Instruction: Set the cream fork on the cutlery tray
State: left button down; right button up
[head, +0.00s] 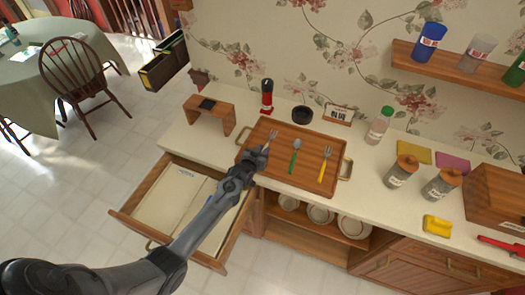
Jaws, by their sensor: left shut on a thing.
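My left gripper (262,152) is shut on the cream fork (271,136), at the left part of the wooden cutlery tray (310,138). The fork's pale tines point away from me, toward the wall. The gripper hides its handle. I cannot tell whether the fork touches the tray or is just above it. A green spoon (294,156) and a yellow fork (324,166) lie on the tray to the right, with clear wood between them and the cream fork. My right gripper is not in view.
An open drawer (152,198) juts out below the counter under my left arm. A clear bottle (379,126) and jars (402,172) stand to the right.

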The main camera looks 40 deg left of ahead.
pick_arm(q)
jog(key=shift+f, duration=0.1)
jog(key=c, duration=1.4)
grip_release()
jog(key=shift+f, duration=0.1)
jog(key=o, duration=0.4)
